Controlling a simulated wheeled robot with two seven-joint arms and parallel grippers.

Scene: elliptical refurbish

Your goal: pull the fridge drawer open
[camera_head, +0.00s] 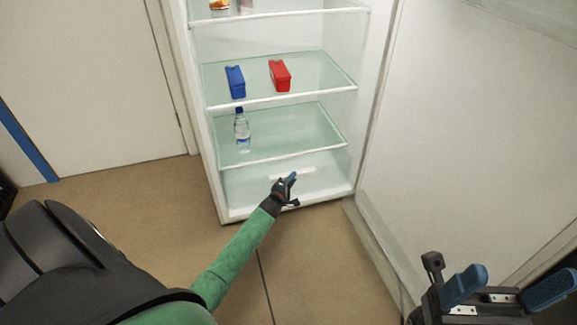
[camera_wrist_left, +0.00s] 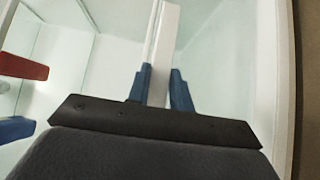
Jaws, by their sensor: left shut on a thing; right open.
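The fridge drawer (camera_head: 240,190) is the clear-fronted bin at the bottom of the open fridge. Its white handle (camera_head: 305,173) runs along the upper front. My left gripper (camera_head: 290,178) is at this handle. In the left wrist view my left gripper's blue fingers (camera_wrist_left: 158,88) stand on either side of the white handle bar (camera_wrist_left: 163,50) and are shut on it. The drawer appears in line with the fridge front; any small gap is too small to tell. My right gripper (camera_head: 508,290) is open and empty at the lower right, away from the drawer.
The fridge door (camera_head: 460,130) stands open at the right. Shelves above hold a blue box (camera_head: 235,82), a red box (camera_head: 280,75) and a water bottle (camera_head: 242,132). The floor (camera_head: 310,260) before the drawer is clear apart from my left arm.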

